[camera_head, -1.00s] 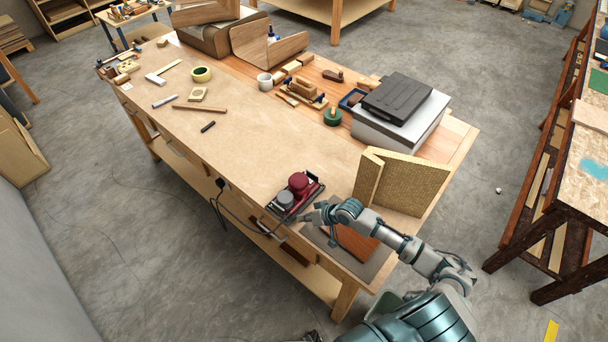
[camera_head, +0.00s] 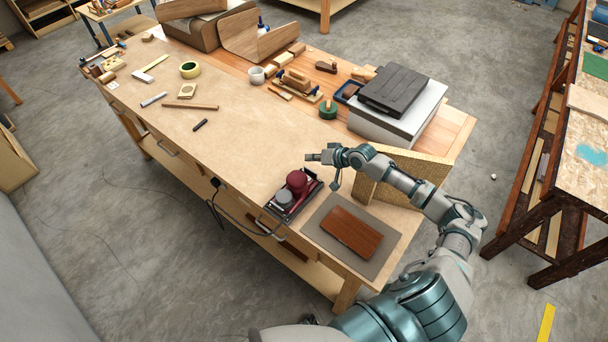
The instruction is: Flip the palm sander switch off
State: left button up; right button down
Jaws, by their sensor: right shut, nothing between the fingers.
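The palm sander (camera_head: 294,194) is dark red with a grey cap and a black base. It sits near the front edge of the workbench, and a dark cord runs from it over the edge. Its switch is too small to make out. My right gripper (camera_head: 309,158) is shut and empty. It appears just above and behind the sander in the picture, apart from it, with its arm reaching in from the lower right. My left gripper is not in view.
A brown wood block (camera_head: 351,231) lies on a grey mat (camera_head: 322,207) right of the sander. A tan corner panel (camera_head: 420,165) stands behind my right arm. Black and grey cases (camera_head: 398,92) are stacked farther back. The bench (camera_head: 230,155) left of the sander is mostly clear.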

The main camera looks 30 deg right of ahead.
jog(key=b, duration=0.7)
send_over(308, 177)
notch_tip(308, 177, down, 7)
jog(key=shift+a+f, duration=0.1)
jog(key=shift+f, duration=0.1)
jog(key=shift+w+f+b, duration=0.15)
jog(key=shift+f+b, duration=0.35)
jog(key=shift+f, duration=0.3)
jog(key=shift+a+f, duration=0.1)
jog(key=shift+f, duration=0.15)
